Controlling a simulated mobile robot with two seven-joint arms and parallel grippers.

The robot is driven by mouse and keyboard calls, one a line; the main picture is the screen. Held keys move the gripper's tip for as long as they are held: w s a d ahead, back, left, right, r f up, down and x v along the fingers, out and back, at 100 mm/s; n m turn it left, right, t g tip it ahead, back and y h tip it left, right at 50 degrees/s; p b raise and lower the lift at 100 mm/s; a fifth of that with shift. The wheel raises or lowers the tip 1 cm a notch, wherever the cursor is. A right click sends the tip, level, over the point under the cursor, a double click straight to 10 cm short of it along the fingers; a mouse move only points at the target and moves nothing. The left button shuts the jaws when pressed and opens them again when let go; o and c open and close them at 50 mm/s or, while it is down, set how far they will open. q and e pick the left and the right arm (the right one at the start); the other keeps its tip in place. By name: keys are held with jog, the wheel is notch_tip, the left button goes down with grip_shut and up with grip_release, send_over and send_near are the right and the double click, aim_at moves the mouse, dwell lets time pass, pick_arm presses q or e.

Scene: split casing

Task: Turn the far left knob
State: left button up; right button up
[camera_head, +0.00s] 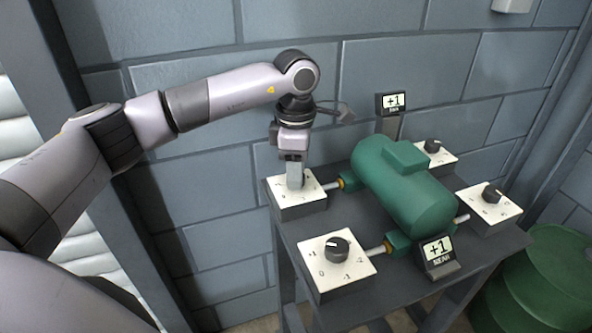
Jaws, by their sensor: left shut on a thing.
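The far left knob sits on a white-topped box (309,194) at the back left of the grey table, and my gripper hides the knob itself. My left gripper (294,180) points straight down over this box and is shut on the knob. The near left knob (337,249) is black, on a white dial plate with numbers. The far right knob (432,146) and the near right knob (492,194) are on similar plates. A green casing (405,190) lies between the four boxes, joined to them by shafts. My right gripper is not in view.
A far display (392,102) reads +1 and a near display (438,249) also reads +1. The grey table (400,285) stands against a block wall. A green barrel (545,280) stands at the lower right.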

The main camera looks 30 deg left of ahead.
pick_arm(q)
jog(key=shift+r+m, duration=0.1)
jog(key=shift+m, duration=1)
jog(key=o, duration=1.1)
notch_tip(320, 180, up, 7)
jog(key=shift+r+b, duration=0.1)
jog(key=shift+b, duration=0.2)
